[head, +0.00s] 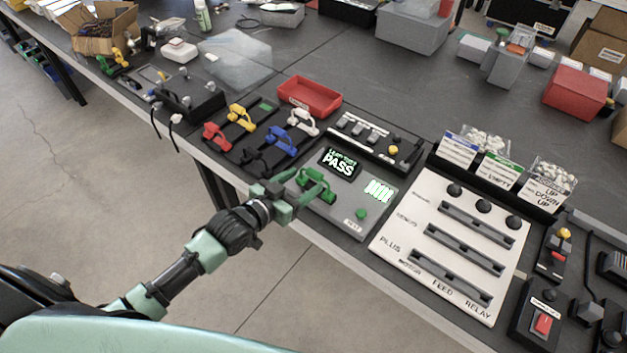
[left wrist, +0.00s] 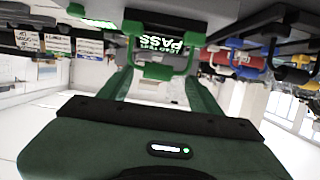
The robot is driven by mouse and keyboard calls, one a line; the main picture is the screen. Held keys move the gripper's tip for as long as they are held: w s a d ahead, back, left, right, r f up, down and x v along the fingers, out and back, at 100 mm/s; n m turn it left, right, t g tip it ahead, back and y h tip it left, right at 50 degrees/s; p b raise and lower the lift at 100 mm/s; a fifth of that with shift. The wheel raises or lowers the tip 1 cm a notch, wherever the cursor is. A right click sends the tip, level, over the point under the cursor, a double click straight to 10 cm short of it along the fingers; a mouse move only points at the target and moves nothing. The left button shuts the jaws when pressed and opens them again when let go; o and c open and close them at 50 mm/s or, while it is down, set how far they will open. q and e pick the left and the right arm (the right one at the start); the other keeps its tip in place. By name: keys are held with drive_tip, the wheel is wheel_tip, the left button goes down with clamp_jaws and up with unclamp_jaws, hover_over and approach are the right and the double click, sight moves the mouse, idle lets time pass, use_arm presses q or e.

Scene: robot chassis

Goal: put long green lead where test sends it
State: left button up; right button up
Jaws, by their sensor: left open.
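A green lead (head: 318,184) lies on the grey lead tester (head: 343,215), near its left side. The tester's screen (head: 340,163) reads "LEAD TEST PASS", and green bars glow beside it. My left gripper (head: 291,192) is open at the front left of the tester, right at the green lead. In the left wrist view the green lead (left wrist: 157,73) stretches across just beyond the tips of the open fingers (left wrist: 158,88); I cannot tell whether they touch it. My right gripper is not in view.
Red, yellow, white, blue and black leads sit on a black rack (head: 250,138) left of the tester. A red tray (head: 309,97) stands behind the rack. A white slotted panel (head: 450,250) labelled Motor, Feed, Relay lies right. Labelled bins (head: 498,171) stand behind it.

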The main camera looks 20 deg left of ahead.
sight(312, 176)
use_arm(q)
drive_tip(key=p+x, duration=0.1)
drive_tip(key=x, duration=0.4)
drive_tip(key=shift+w+d, duration=0.15)
drive_tip(key=shift+d, duration=0.1)
drive_tip(key=shift+r, duration=0.1)
clamp_jaws()
